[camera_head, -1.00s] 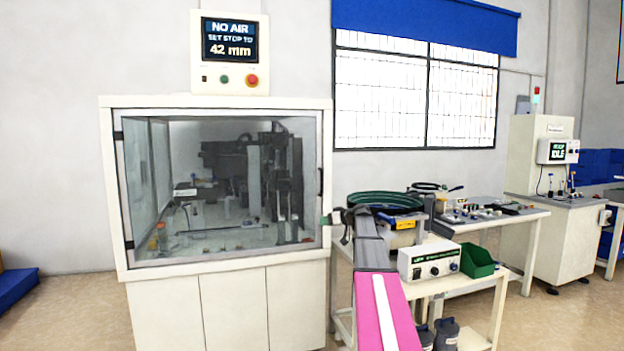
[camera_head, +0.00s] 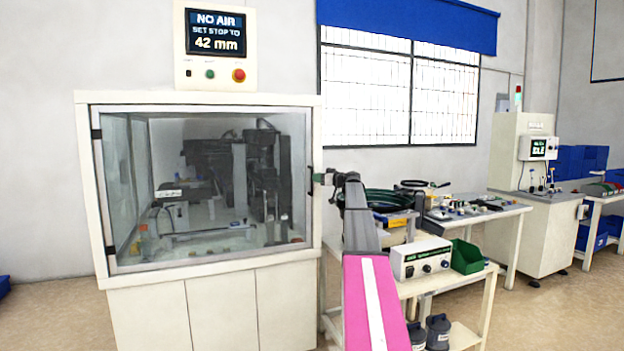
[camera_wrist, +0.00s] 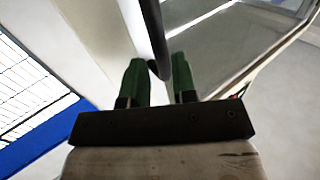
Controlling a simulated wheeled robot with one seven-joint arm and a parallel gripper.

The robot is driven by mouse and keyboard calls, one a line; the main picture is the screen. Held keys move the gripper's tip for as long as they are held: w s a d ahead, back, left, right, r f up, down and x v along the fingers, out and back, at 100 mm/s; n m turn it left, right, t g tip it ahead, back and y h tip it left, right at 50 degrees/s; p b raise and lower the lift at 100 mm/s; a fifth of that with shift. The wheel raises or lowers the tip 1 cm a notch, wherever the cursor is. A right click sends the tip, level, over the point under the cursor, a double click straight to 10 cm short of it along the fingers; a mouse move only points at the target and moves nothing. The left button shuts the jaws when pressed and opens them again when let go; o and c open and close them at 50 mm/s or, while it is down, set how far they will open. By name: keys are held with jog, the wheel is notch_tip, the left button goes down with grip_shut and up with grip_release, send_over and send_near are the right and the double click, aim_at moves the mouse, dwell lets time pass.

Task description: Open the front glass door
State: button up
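The front glass door (camera_head: 215,195) of the white machine enclosure is closed, flush with its frame. Its dark vertical handle (camera_head: 311,181) is on the door's right edge in the head view. My gripper (camera_head: 318,178) is at the handle, coming in from the right. In the wrist view, the dark handle bar (camera_wrist: 155,30) runs down between the two green fingertips of my gripper (camera_wrist: 160,70). The fingers stand a little apart, one on each side of the bar. Whether they press on it cannot be made out.
A cart with a bowl feeder (camera_head: 375,198), a white control box (camera_head: 421,259) and a green bin (camera_head: 466,257) stands right of the enclosure, behind my arm. A display (camera_head: 215,45) sits on top.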

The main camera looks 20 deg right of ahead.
aim_at(312, 192)
jog(key=shift+x, duration=1.95)
jog(key=shift+s, duration=0.15)
grip_shut()
